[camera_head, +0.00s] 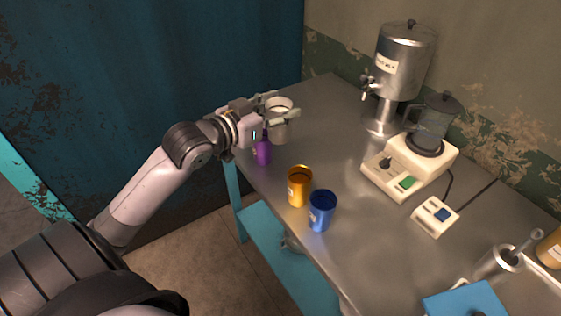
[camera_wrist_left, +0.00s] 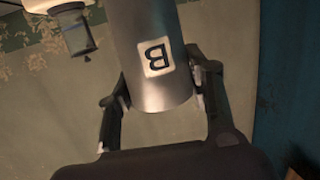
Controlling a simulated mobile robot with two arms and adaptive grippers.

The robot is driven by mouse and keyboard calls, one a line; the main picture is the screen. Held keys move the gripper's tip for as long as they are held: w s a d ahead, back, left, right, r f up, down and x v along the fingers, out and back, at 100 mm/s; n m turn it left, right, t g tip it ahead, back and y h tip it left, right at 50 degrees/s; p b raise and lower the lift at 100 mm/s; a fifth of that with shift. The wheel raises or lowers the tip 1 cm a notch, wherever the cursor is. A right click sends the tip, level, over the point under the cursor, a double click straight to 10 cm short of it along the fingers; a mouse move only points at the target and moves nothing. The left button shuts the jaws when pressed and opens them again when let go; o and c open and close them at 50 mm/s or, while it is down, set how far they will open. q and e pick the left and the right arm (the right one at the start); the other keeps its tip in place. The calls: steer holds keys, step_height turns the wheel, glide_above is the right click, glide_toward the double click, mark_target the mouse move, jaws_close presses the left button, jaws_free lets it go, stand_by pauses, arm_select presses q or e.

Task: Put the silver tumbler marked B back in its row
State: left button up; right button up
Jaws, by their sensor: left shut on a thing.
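The silver tumbler marked B (camera_head: 279,126) is between the fingers of my left gripper (camera_head: 279,114), at the far left end of the metal table. In the left wrist view the tumbler (camera_wrist_left: 150,50) fills the upper middle, with its white B label upside down. My left gripper (camera_wrist_left: 162,100) is shut on it, one finger on each side. A purple tumbler (camera_head: 263,152), an orange tumbler (camera_head: 299,187) and a blue tumbler (camera_head: 321,211) stand along the table's left edge. The purple one is partly hidden by the gripper. My right gripper is not in view.
A silver dispenser with a tap (camera_head: 400,65) stands at the back. A cream hot plate (camera_head: 410,165) carries a dark pot (camera_head: 436,122). A small switch box (camera_head: 435,216), a metal cup (camera_head: 497,265) and a blue item (camera_head: 466,301) are nearer right. The table's middle is clear.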

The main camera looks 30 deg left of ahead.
arm_select(q)
steer(key=shift+f+b, duration=0.45)
steer(key=shift+f, duration=6.7)
steer(key=o, duration=1)
steer(key=shift+f, duration=0.1)
steer(key=v, duration=1.2)
steer(key=shift+b, duration=0.4)
